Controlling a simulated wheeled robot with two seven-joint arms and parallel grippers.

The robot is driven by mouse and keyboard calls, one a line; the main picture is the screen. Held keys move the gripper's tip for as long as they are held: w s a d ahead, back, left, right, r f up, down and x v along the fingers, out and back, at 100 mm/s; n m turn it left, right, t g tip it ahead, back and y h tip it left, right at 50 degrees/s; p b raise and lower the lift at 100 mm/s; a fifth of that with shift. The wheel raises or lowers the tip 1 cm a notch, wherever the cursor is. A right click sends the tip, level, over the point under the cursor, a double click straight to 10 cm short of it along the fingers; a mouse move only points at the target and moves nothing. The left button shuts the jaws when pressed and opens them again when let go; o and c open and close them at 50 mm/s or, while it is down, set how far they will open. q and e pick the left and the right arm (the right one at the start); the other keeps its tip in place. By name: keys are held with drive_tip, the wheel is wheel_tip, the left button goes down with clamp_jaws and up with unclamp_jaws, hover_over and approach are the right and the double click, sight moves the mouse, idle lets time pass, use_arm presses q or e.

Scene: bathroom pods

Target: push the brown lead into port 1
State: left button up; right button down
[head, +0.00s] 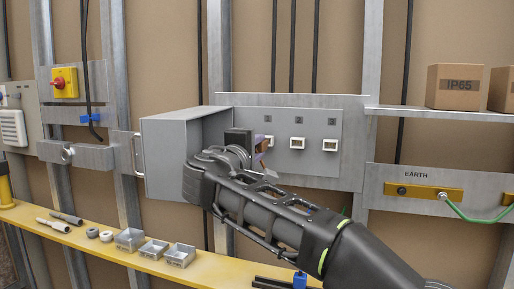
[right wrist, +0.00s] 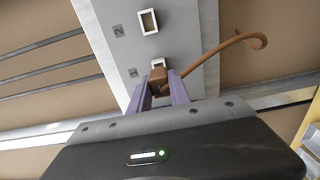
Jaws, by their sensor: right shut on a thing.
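The grey panel (head: 315,168) carries three white-rimmed ports in a row. Port 1 (head: 270,139) is at the left, partly covered by my right gripper (head: 261,156). In the right wrist view, the right gripper (right wrist: 165,88) has its purple fingers shut on the brown plug of the brown lead (right wrist: 158,78). The plug is right in front of port 1 (right wrist: 158,62), whose white rim shows just past it; I cannot tell whether it has entered. The lead's cable curls off to the right, its end free. Port 2 (right wrist: 148,21) is empty. My left gripper is not in view.
An open grey cabinet door or box (head: 165,150) stands out just left of the ports. A yellow shelf (head: 100,250) below holds small metal boxes and grommets. An earth bar (head: 424,191) with a green cable is at the right, under a shelf with cartons (head: 455,87).

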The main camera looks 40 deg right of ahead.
drive_tip(key=shift+p+x, duration=0.4)
drive_tip(key=shift+x, duration=0.95)
drive_tip(key=c, duration=1.1)
unclamp_jaws()
drive_tip(key=shift+c, duration=0.2)
drive_tip(key=v, duration=0.7)
drive_tip(key=shift+s+a+b, duration=0.2)
drive_tip(key=shift+a+b, duration=0.15)
drive_tip(key=shift+b, duration=0.05)
